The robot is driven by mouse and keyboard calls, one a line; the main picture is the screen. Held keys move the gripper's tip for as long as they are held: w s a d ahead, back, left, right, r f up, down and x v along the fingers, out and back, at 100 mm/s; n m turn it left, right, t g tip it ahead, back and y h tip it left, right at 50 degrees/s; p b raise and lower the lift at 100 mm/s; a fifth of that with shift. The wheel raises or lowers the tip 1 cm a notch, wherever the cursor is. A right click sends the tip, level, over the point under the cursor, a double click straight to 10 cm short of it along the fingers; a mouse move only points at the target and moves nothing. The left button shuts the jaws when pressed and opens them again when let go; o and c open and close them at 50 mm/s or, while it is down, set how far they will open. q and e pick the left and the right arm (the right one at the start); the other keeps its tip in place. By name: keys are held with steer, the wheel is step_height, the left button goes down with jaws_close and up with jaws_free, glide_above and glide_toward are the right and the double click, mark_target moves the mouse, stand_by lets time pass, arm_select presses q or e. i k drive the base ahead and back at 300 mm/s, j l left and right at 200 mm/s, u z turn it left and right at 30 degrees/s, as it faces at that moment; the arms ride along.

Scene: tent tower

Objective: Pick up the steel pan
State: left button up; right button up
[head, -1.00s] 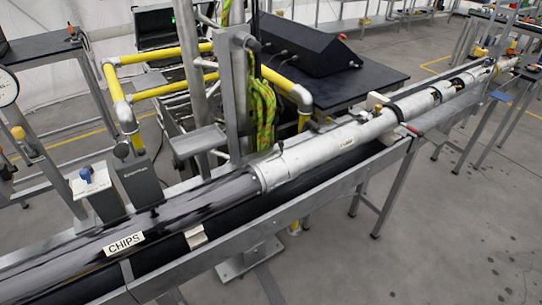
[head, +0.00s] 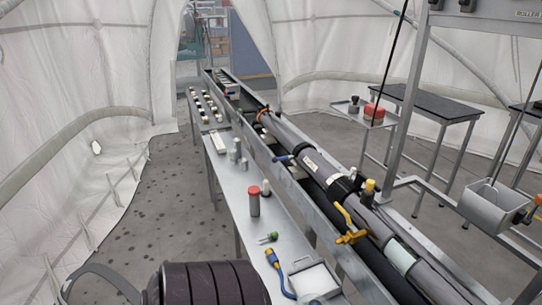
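A grey, open-topped metal pan (head: 492,207) is at the right of the head view, below a thin dark cord or rod. It looks like the steel pan, but I cannot be sure. A small dark and orange object at its right side partly overlaps it. Neither of my grippers is in view, so I cannot see whether they are open or shut.
A long steel trough (head: 300,198) holding grey pipes runs away from me. A narrow metal bench (head: 228,185) alongside carries a red-capped container (head: 254,200), a white tray (head: 314,281) and several small items. A black ribbed object (head: 205,284) fills the near left. Floor at left is open.

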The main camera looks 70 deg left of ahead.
mark_target(316, 280)
steer(key=u, duration=1.8)
steer(key=i+j+z, duration=0.1)
steer(key=j+z, duration=0.6)
steer(key=z, duration=0.25)
steer(key=i+j, duration=0.05)
